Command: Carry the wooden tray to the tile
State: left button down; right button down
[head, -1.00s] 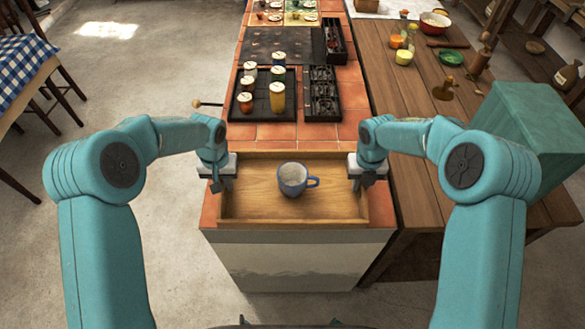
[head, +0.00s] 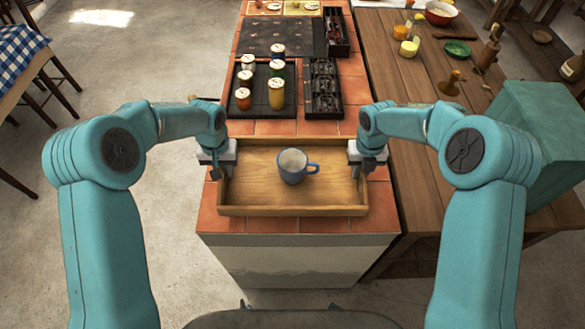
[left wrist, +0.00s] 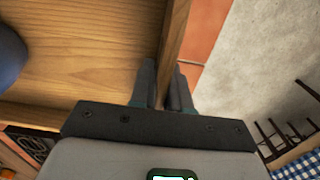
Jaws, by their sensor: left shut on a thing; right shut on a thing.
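The wooden tray (head: 292,211) is a shallow rectangular box at the near end of the terracotta tile (head: 285,226) counter. It looks level; I cannot tell whether its underside touches the tile. A blue-grey mug (head: 292,168) stands upright inside it, handle to the right. My left gripper (head: 222,168) is shut on the tray's left wall, and my right gripper (head: 362,168) is shut on its right wall. In the left wrist view, the fingers (left wrist: 166,85) straddle the tray wall (left wrist: 174,35), and part of the mug (left wrist: 8,55) shows at the left edge.
A dark tray with several lidded jars (head: 276,94) stands just beyond the wooden tray. A black divided box (head: 323,85) is beside it. A narrow tile strip lies clear between them. A wooden table (head: 420,165) with a teal box (head: 545,150) adjoins on the right.

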pick_arm(q)
jog(key=shift+w+r, duration=0.1)
jog(key=shift+w, duration=0.1)
pick_arm(e)
jog(key=shift+w+r, duration=0.1)
jog(key=shift+w, duration=0.1)
pick_arm(q)
jog(key=shift+w, duration=0.1)
pick_arm(e)
jog(key=shift+w, duration=0.1)
